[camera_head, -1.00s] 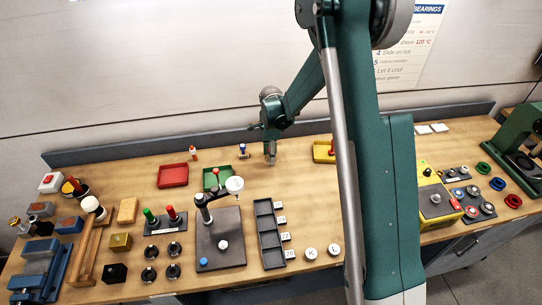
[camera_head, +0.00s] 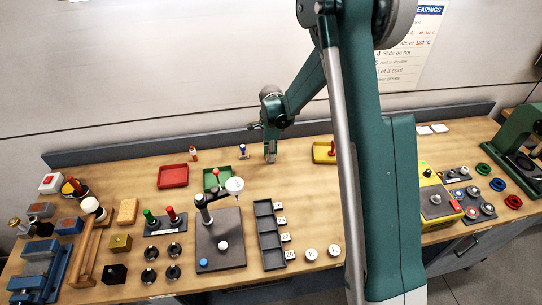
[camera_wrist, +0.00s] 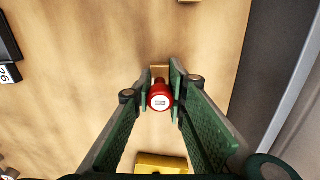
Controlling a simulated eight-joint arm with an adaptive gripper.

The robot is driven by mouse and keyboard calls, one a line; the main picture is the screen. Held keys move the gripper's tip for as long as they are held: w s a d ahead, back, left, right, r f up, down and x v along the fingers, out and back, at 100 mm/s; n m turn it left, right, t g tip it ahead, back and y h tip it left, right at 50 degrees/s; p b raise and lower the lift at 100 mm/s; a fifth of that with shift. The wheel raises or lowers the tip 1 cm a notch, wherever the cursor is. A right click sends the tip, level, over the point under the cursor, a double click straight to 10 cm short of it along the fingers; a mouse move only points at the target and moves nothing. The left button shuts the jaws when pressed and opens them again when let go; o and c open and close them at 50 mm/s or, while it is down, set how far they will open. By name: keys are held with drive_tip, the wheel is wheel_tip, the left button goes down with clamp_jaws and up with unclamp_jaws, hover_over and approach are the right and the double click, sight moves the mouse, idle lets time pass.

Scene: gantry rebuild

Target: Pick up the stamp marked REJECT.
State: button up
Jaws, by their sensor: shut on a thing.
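My gripper (camera_head: 270,157) is low over the back middle of the bench, between the green tray and the yellow tray. In the wrist view my gripper (camera_wrist: 160,92) is shut on a red stamp (camera_wrist: 159,96) with a round top and a white label. The label's letters are too small to read. A pale wooden-coloured piece shows just beyond the red top, and I cannot tell whether it belongs to the stamp. In the head view my fingers mostly hide the stamp.
A green tray (camera_head: 208,186) and a red tray (camera_head: 173,184) are to the left. A small blue-and-white piece (camera_head: 242,151) stands nearby. Bare wood surrounds my gripper.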

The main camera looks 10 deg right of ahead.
drive_tip(key=shift+r, duration=4.7)
